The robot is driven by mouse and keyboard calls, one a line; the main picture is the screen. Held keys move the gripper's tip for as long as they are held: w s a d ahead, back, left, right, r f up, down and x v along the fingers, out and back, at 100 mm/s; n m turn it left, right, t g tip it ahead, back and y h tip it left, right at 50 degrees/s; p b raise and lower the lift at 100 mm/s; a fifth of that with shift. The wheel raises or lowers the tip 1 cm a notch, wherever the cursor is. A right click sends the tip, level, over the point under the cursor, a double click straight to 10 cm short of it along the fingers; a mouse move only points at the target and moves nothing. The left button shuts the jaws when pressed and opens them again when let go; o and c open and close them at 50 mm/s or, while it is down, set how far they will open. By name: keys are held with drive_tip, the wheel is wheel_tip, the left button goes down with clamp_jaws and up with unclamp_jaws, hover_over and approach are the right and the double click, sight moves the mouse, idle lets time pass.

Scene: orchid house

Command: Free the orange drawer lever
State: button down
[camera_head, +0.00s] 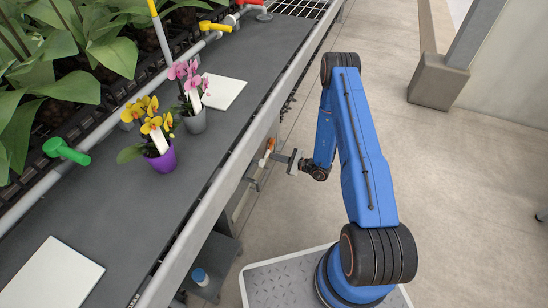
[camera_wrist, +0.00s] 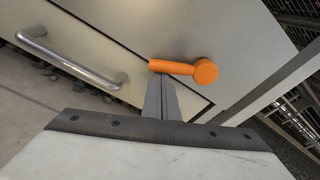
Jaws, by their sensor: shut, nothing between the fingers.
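The orange lever (camera_wrist: 185,68) sits on the pale front in the wrist view, with its round knob at the right and its narrower end at the left. In the head view the lever (camera_head: 267,150) shows small below the bench edge. My gripper (camera_wrist: 158,82) is shut and empty, its fingertips just below the lever's narrower end. I cannot tell whether they touch it. In the head view my gripper (camera_head: 292,161) is beside the lever, to its right. The drawer front (camera_wrist: 112,45) carries a metal bar handle (camera_wrist: 72,62) left of the lever; its front looks flush.
The bench (camera_head: 215,150) runs above the lever and holds a purple pot (camera_head: 162,162), a grey pot (camera_head: 195,122), white sheets and a pipe with a green tap (camera_head: 66,151).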

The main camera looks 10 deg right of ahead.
drive_tip(key=shift+s+a+r+m+g, duration=0.15)
drive_tip(key=shift+s+a+r+m, duration=0.1)
drive_tip(key=shift+r+m, duration=0.25)
drive_tip(key=shift+s+a+r+m+g, duration=0.15)
drive_tip(key=shift+s+r+m, duration=0.15)
drive_tip(key=shift+m, duration=0.3)
drive_tip(key=shift+d, duration=0.15)
